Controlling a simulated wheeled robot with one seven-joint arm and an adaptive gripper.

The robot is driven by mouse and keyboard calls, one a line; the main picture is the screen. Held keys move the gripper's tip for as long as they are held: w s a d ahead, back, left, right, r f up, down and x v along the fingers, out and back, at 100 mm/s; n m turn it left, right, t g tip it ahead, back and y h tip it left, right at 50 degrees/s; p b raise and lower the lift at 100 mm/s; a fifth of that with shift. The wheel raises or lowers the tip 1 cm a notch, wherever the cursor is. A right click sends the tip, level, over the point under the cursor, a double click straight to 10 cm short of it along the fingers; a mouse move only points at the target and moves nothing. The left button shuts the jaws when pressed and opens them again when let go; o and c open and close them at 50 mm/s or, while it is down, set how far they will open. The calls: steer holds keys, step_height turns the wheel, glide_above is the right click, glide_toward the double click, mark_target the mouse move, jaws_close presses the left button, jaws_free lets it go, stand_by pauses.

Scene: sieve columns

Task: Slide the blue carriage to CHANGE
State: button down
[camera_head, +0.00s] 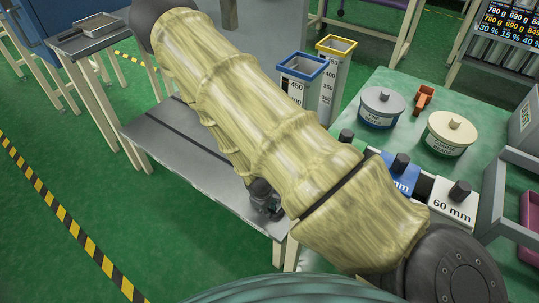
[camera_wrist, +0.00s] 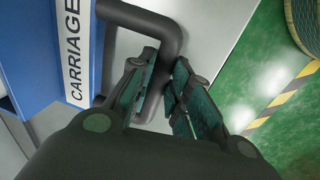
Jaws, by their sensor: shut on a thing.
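The blue carriage (camera_wrist: 40,50) fills the upper left of the wrist view, with a white strip reading CARRIAGE (camera_wrist: 75,50). A dark bent bar handle (camera_wrist: 145,22) sticks out from its side. My gripper (camera_wrist: 163,72) has one finger on each side of this handle and is shut on it. In the head view my gripper (camera_head: 264,198) is low at the edge of a grey metal bench (camera_head: 165,140) with a dark slot along it. My arm hides the carriage in the head view. No CHANGE mark shows in either view.
Two tall columns, one blue-rimmed (camera_head: 303,68) and one yellow-rimmed (camera_head: 337,45), stand behind my arm. At right, a green table (camera_head: 395,92) holds lidded tubs (camera_head: 381,106), an orange scoop (camera_head: 424,97) and a 60 mm block (camera_head: 452,205). The floor at left is clear.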

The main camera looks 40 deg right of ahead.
steer(key=shift+s+d, duration=0.1)
steer(key=shift+s, duration=0.2)
steer(key=c, duration=1.3)
jaws_free()
steer(key=shift+w, duration=0.1)
steer(key=shift+r, duration=0.6)
steer(key=shift+s+a+r, duration=0.1)
steer(key=shift+a+r, duration=0.25)
steer(key=shift+r, duration=1.4)
steer(key=shift+s+a+r, duration=0.15)
steer(key=shift+a+r, duration=0.25)
steer(key=shift+r, duration=1.4)
steer(key=shift+s+a+r, duration=0.1)
steer(key=shift+a+r, duration=0.25)
steer(key=shift+r, duration=1.4)
